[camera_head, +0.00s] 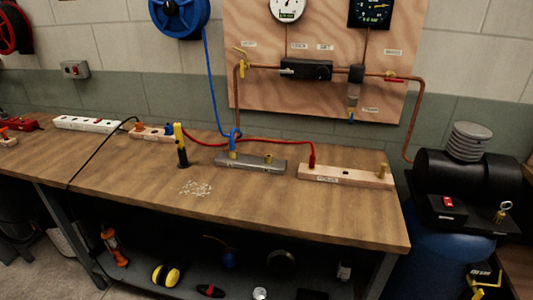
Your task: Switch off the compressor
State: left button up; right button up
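The compressor (468,178) stands at the right end of the workbench. It has a black motor and pump body with a grey ribbed cylinder on top, over a blue tank (430,262). A red switch (448,202) sits on a black box on its front side. The switch is too small to tell its position. A brass fitting with a ring (502,212) is to the right of the switch. Neither of my grippers is in view.
The wooden workbench (250,205) carries a power strip (88,124), wooden blocks, a grey metal block (250,163) and an upright yellow-black tool (181,147). A copper pipe (415,120) runs from the wall panel (260,105) towards the compressor. A yellow-black object (483,275) is low at right.

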aim_at(447, 202)
jog(key=z, duration=1.3)
